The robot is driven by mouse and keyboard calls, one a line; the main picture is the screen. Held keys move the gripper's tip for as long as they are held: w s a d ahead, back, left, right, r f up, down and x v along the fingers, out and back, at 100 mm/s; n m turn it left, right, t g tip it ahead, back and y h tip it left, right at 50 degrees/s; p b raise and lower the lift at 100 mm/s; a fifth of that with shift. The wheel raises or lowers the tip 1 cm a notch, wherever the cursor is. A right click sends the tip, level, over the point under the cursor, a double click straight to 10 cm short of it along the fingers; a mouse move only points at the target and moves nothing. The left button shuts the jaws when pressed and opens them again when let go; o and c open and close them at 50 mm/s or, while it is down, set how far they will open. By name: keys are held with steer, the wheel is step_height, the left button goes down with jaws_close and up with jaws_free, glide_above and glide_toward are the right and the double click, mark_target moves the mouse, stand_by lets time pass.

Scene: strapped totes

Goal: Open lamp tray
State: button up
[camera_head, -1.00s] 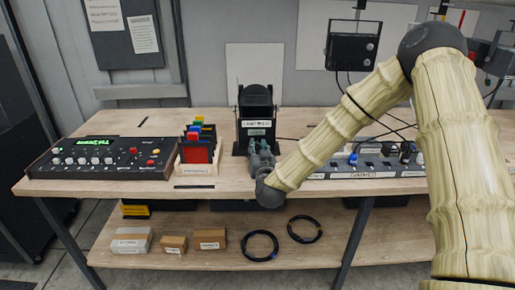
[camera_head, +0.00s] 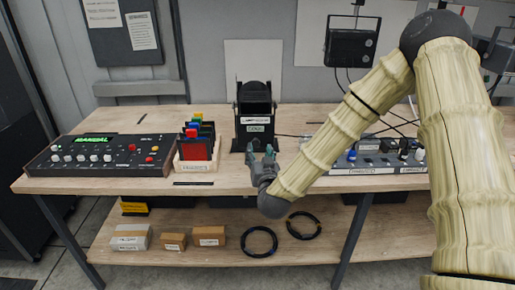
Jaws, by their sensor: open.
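The black lamp unit (camera_head: 255,100) stands upright at the middle of the workbench, with a rounded dark top and small labels on its front. The label text is too small to read surely. I cannot make out a separate tray on it; its lower front is partly behind my fingers. My gripper (camera_head: 262,152) is open and empty, at the bench's front edge, just in front of the lamp unit. Its fingers point up and away toward the unit. I cannot tell for sure whether they touch it, but a gap seems to show.
A control console (camera_head: 103,155) with a green display stands at left. Beside it is a wooden rack (camera_head: 196,165) of coloured plates. A panel with knobs (camera_head: 375,160) lies at right, partly behind my arm. Boxes and cable coils (camera_head: 260,242) rest on the lower shelf.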

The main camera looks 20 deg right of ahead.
steer(key=s, duration=0.6)
steer(key=shift+s+a, duration=0.25)
steer(key=shift+a, duration=0.15)
steer(key=shift+f, duration=0.1)
steer(key=s+a+f+n+g+y, duration=0.1)
steer(key=s+f+g, duration=0.3)
steer(key=f, duration=0.5)
steer(key=s+a+f+n+g+y, duration=0.1)
steer(key=s+a+f+g, duration=0.1)
steer(key=s+f, duration=0.55)
steer(key=s+a+f+n+g+y, duration=0.1)
steer(key=s+f+g+y, duration=0.15)
steer(key=f, duration=0.75)
steer(key=s+d+f+g+h, duration=0.1)
steer(key=s+f+g, duration=0.3)
steer(key=s, duration=0.9)
steer(key=s+d+f+g+h, duration=0.1)
steer(key=s+d+f+g, duration=0.2)
steer(key=s+f, duration=0.6)
steer(key=s+g, duration=0.2)
steer(key=s, duration=0.3)
steer(key=shift+s+f, duration=0.3)
steer(key=shift+f, duration=0.1)
